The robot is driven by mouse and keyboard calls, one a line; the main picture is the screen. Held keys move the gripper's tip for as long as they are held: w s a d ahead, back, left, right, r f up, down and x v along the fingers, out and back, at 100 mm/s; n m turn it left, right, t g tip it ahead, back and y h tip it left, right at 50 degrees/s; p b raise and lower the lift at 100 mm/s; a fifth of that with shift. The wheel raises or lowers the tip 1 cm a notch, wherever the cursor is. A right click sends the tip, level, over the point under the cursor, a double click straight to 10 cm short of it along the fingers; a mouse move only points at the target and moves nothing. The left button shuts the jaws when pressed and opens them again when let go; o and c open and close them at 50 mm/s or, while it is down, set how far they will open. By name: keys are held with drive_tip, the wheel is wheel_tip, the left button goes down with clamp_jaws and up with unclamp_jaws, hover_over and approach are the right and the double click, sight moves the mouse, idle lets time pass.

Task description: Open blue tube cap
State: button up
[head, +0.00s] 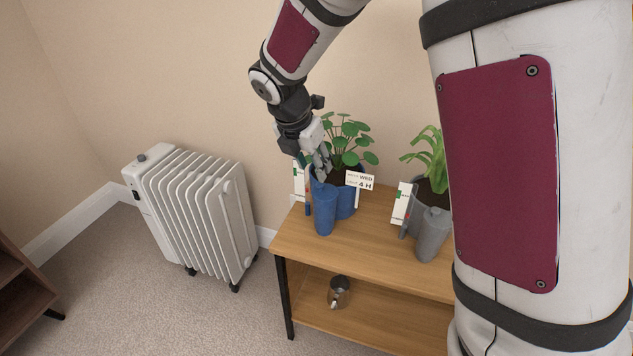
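A blue planter (346,205) holding a round-leaved green plant stands at the left end of the wooden table. A blue upright tube (325,212) is at its front left side. My gripper (321,172) points down just above and behind the tube's top, close to the plant's stems. Its fingers overlap the planter's rim area in the picture. I cannot tell whether they touch the cap or how far apart they are. The tube's cap is too small and partly covered to make out clearly.
A white card (359,180) stands by the blue planter. A grey planter with a grey tube (433,235) and another white card (402,204) stand to the right. A metal cup (339,291) is on the lower shelf. A white radiator (195,210) stands left of the table (370,245).

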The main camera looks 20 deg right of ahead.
sight(320, 184)
drive_tip(key=b+x, duration=0.1)
drive_tip(key=x, duration=0.5)
drive_tip(key=shift+d+f+b, duration=0.1)
drive_tip(key=shift+f+b, duration=0.1)
drive_tip(key=shift+b, duration=0.1)
clamp_jaws()
